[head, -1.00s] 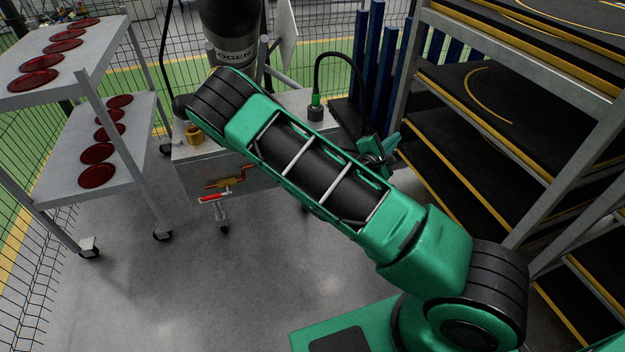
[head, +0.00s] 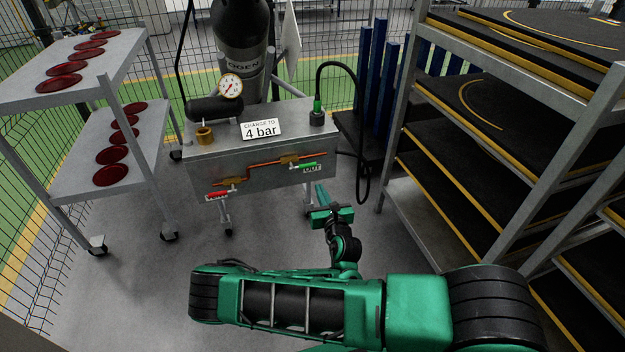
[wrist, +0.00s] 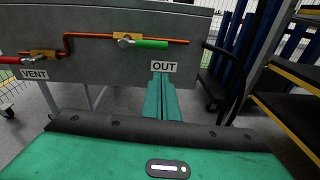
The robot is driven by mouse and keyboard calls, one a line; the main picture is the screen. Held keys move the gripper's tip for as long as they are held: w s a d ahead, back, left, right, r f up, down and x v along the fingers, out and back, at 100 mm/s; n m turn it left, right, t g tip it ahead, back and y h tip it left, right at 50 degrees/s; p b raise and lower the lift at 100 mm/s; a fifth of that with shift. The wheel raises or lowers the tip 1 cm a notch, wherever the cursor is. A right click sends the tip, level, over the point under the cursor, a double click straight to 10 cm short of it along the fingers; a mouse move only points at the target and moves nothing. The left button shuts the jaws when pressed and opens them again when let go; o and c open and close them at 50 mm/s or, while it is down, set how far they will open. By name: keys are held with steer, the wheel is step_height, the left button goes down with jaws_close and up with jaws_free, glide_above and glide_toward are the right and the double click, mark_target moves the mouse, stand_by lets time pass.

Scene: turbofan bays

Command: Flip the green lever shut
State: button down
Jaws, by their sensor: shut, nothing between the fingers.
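The green lever (head: 303,166) lies along the copper pipe on the right part of the metal box's front, just above the OUT label. In the wrist view the green lever (wrist: 150,43) points right from its brass valve, in line with the pipe. My gripper (head: 320,188) is shut and empty, just below and in front of the OUT label. In the wrist view my gripper's fingers (wrist: 161,82) are together, their tips overlapping the lower edge of the label, below the lever. I cannot tell how far the tips are from the box.
A red lever (head: 217,195) marked VENT is at the box's lower left. The box (head: 215,165) carries a gauge (head: 231,86) and a 4 bar sign (head: 261,129). A black hose (head: 362,110) hangs at its right. Shelves stand left (head: 75,190) and right (head: 505,215).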

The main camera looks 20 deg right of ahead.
mark_target(307, 165)
steer(key=shift+s+a+f+n+y, duration=0.4)
steer(key=shift+s+a+f+n, duration=0.1)
steer(key=shift+a+f+n, duration=0.15)
steer(key=w+r, duration=0.2)
steer(key=w, duration=0.7)
steer(key=shift+r, duration=0.25)
